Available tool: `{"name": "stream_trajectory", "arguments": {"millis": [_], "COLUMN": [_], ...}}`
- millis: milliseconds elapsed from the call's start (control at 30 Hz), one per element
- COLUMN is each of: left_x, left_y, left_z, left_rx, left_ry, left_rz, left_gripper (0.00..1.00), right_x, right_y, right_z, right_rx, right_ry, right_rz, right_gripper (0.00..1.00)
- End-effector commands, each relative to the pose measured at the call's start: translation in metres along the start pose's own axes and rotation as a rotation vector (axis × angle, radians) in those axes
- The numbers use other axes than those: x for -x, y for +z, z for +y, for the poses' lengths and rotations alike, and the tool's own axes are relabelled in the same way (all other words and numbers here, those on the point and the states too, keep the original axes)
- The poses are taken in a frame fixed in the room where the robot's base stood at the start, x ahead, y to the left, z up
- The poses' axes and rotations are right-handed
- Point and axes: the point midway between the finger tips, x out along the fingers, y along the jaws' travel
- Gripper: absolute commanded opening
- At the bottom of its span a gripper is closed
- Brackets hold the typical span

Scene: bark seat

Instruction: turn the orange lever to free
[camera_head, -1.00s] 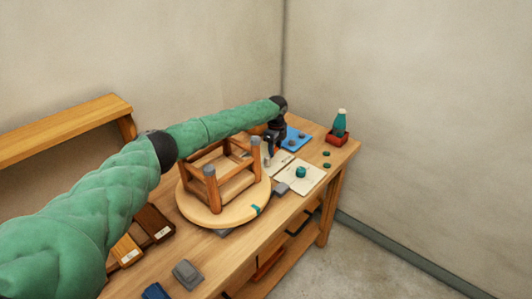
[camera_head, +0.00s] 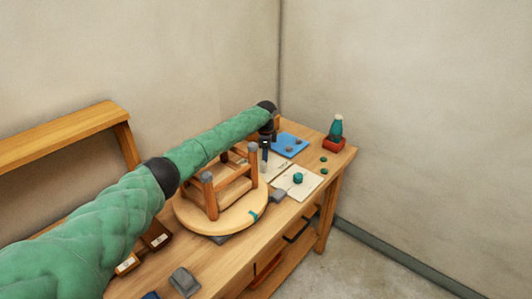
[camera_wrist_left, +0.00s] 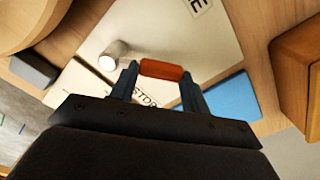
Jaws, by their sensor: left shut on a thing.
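The orange lever (camera_wrist_left: 162,70) shows in the left wrist view as a short orange-red bar. My left gripper (camera_head: 265,156) reaches down to the far part of the bench, behind the upturned stool. In the left wrist view its two dark fingers are shut on the lever, one at each end. A pale panel (camera_wrist_left: 165,30) lies beyond the lever, with a label ending in "E" at its top edge. A round metal knob (camera_wrist_left: 112,52) stands left of the lever. Lettering below the lever is partly hidden by my gripper. In the head view the lever cannot be made out. My right gripper is out of view.
The upturned stool (camera_head: 242,217) stands close beside my left arm. A blue mat (camera_head: 292,141), a pale card (camera_head: 309,187) with a teal cylinder (camera_head: 298,178), and a teal bottle (camera_head: 336,127) in a red base are nearby. A wooden shelf (camera_head: 60,140) stands left.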

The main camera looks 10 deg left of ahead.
Motion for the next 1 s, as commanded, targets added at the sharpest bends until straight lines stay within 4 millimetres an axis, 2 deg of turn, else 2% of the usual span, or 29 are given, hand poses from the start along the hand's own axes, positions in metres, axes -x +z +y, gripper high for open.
{"name": "stream_trajectory", "arguments": {"millis": [433,467,500,800,933,1000], "left_x": [0.002,0.003,0.003,0.002,0.008,0.015], "left_y": [-0.001,-0.001,-0.001,0.000,-0.001,-0.001], "left_z": [-0.001,-0.001,-0.001,-0.001,-0.001,-0.001], "left_rx": [0.010,0.010,0.010,0.010,0.009,0.009], "left_ry": [-0.004,-0.004,-0.004,-0.002,-0.003,-0.003], "left_rz": [0.002,0.002,0.002,0.001,0.001,0.002], "left_gripper": [0.05,0.48,0.55,0.55,0.55,0.55], "right_x": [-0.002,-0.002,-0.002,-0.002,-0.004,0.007], "right_y": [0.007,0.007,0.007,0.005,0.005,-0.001], "right_z": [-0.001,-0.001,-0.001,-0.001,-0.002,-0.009], "right_rx": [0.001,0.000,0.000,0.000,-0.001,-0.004], "right_ry": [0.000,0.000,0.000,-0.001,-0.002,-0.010], "right_rz": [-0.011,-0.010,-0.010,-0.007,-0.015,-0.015], "right_gripper": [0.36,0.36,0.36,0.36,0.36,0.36]}}
